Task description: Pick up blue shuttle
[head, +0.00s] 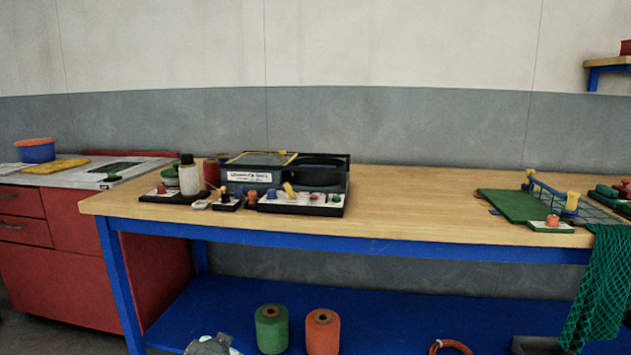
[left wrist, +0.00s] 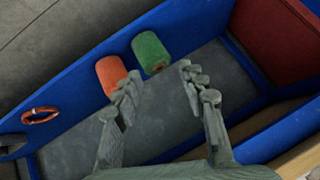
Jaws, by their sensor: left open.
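A small blue piece (head: 271,194) stands on a white-topped tray on the workbench, in front of a dark box; it is too small for me to tell whether it is the blue shuttle. My left gripper (head: 210,345) shows at the bottom of the head view, low in front of the bench. In the left wrist view my left gripper (left wrist: 160,82) is open and empty, its fingers spread over the lower shelf. No blue shuttle shows in the left wrist view. My right gripper is in neither view.
The dark box (head: 285,172) and small trays crowd the bench's left side; its middle (head: 410,200) is clear. A green board (head: 510,205) and hanging green net (head: 600,285) are at right. A green spool (head: 271,330) and orange spool (head: 322,332) stand on the lower shelf.

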